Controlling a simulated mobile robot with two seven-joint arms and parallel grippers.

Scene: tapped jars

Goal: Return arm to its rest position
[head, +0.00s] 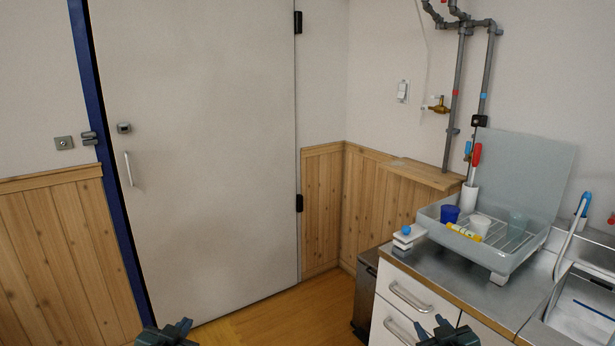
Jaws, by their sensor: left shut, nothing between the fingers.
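My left gripper (168,332) shows at the bottom edge of the head view, left of centre, in front of the white door. It is shut and empty. My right gripper (449,333) shows at the bottom edge, right of centre, in front of the white drawers. Whether its fingers are open or shut is not clear from this angle, and I see nothing held in it. Most of both arms is outside the picture. No jars can be made out.
A steel counter (385,254) with a sink (580,318) stands at the right. On it a dish rack (497,262) holds a blue cup (450,214), a white cup (480,225) and a yellow tube (463,232). A closed door (210,150) is at the left. Wooden floor (300,315) lies clear between.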

